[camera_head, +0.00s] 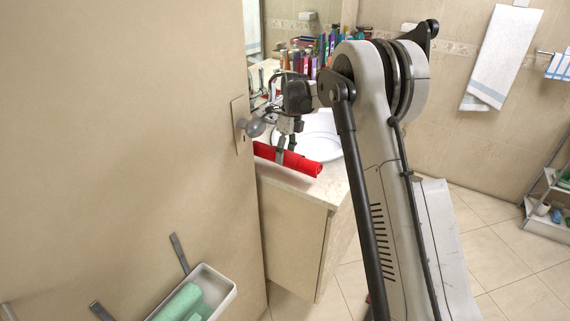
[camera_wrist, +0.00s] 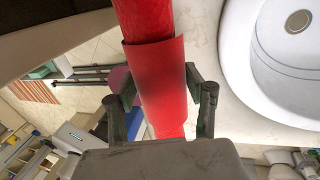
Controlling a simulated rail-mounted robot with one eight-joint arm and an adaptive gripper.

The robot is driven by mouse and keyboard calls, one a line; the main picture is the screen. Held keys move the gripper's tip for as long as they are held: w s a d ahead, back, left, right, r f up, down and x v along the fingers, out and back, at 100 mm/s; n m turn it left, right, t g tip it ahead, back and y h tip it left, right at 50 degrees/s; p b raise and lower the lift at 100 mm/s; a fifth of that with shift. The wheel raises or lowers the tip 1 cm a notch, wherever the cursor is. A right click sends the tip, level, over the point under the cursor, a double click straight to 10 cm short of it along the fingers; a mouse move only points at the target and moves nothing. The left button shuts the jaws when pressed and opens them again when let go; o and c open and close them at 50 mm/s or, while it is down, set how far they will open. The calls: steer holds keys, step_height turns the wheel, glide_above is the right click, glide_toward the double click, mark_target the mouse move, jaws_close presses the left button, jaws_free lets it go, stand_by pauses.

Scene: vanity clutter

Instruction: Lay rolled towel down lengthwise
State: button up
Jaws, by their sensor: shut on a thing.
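The rolled towel (camera_head: 302,163) is red and lies lengthwise along the front edge of the vanity counter in the head view, close to level. In the wrist view the rolled towel (camera_wrist: 158,85) runs from top to bottom between the two fingers of my gripper (camera_wrist: 160,97). I cannot tell whether the towel presses on the counter or is just above it.
The white sink basin (camera_head: 320,138) is right behind the towel. Several bottles (camera_head: 315,60) crowd the back of the counter (camera_head: 325,185). A white basket (camera_head: 222,280) with green rolls hangs at the lower left.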

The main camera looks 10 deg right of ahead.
mark_target(285, 163)
steer(key=shift+w+d+x, duration=0.15)
steer(key=shift+x, duration=0.75)
steer(key=shift+w+d+x, duration=0.15)
steer(key=shift+x, duration=0.75)
steer(key=shift+f, duration=0.1)
steer(key=shift+f, duration=0.15)
steer(key=o, duration=1.3)
steer(key=shift+c, duration=0.2)
